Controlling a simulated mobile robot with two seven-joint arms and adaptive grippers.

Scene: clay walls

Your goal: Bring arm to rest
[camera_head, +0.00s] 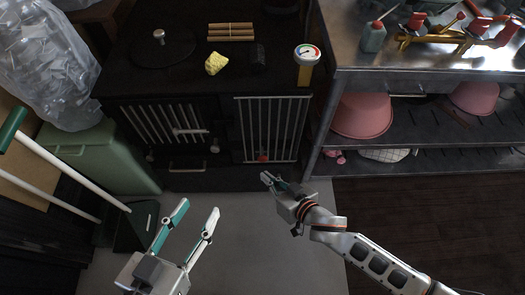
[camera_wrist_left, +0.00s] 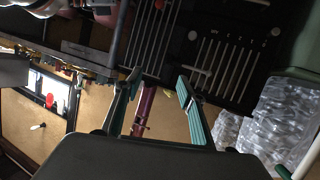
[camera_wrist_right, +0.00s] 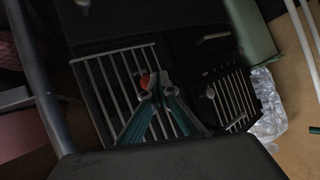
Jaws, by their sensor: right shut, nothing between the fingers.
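My left gripper (camera_head: 190,224) is at the lower left of the head view, above the grey floor. Its fingers are spread apart with nothing between them; they also show apart in the left wrist view (camera_wrist_left: 158,80). My right gripper (camera_head: 266,177) is in front of the black stove (camera_head: 190,118), near the lower edge of its right barred door. In the right wrist view its fingertips (camera_wrist_right: 160,82) meet and hold nothing. My right arm (camera_head: 365,255) reaches in from the lower right.
A metal shelf unit (camera_head: 345,77) with pink bowls (camera_head: 362,115) stands right of the stove. On the stove lie a yellow lump (camera_head: 215,63) and a round gauge (camera_head: 307,54). A green bin (camera_head: 100,157) and white poles (camera_head: 60,168) stand left. The middle floor is clear.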

